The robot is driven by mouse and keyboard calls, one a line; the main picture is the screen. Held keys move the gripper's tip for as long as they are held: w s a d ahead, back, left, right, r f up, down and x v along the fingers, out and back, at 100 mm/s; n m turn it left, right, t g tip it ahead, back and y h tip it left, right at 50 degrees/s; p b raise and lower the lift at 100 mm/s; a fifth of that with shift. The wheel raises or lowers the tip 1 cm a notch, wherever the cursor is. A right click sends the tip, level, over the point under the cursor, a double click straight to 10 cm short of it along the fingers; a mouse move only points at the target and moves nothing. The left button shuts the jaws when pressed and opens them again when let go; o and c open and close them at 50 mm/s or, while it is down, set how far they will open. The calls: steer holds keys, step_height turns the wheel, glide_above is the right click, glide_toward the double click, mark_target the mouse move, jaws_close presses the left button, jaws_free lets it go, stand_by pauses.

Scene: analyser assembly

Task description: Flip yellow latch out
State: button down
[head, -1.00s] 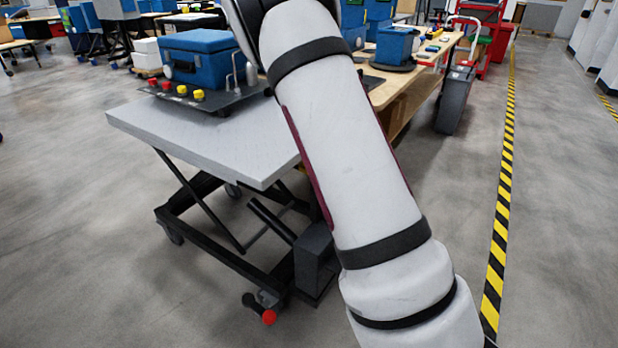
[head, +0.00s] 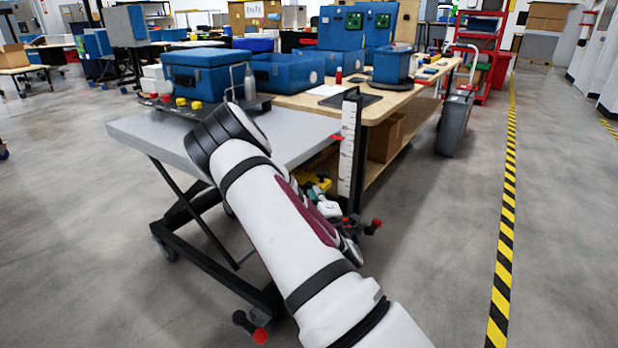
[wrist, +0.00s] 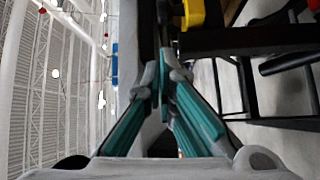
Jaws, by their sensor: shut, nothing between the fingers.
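The yellow latch (head: 322,184) shows in the head view as a small yellow patch low beside the lift cart's right end, partly hidden by my arm. In the wrist view, a yellow part (wrist: 193,13), likely the latch, is at the top edge beside dark metal and is cut off by the frame. My gripper (wrist: 166,62) has teal-lined fingers closed together at the tips, with nothing held. The fingertips appear just below the yellow part in that picture; contact cannot be told. In the head view my gripper is mostly behind my arm, close to the latch.
The grey-topped lift cart (head: 290,128) carries a blue box (head: 203,75) and yellow and red knobs. A wooden workbench (head: 400,108) adjoins it behind a white and black post (head: 349,150). Red-tipped levers (head: 261,336) stick out low. Floor at right is clear.

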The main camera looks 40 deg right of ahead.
mark_target(310, 182)
steer(key=b+x, duration=0.2)
steer(key=x, duration=0.8)
steer(key=s, duration=0.2)
steer(key=s+d, duration=0.1)
steer(key=s, duration=0.1)
steer(key=s+d+b, duration=0.1)
steer(key=s, duration=0.1)
steer(key=shift+s+d, duration=0.1)
stand_by(0.4)
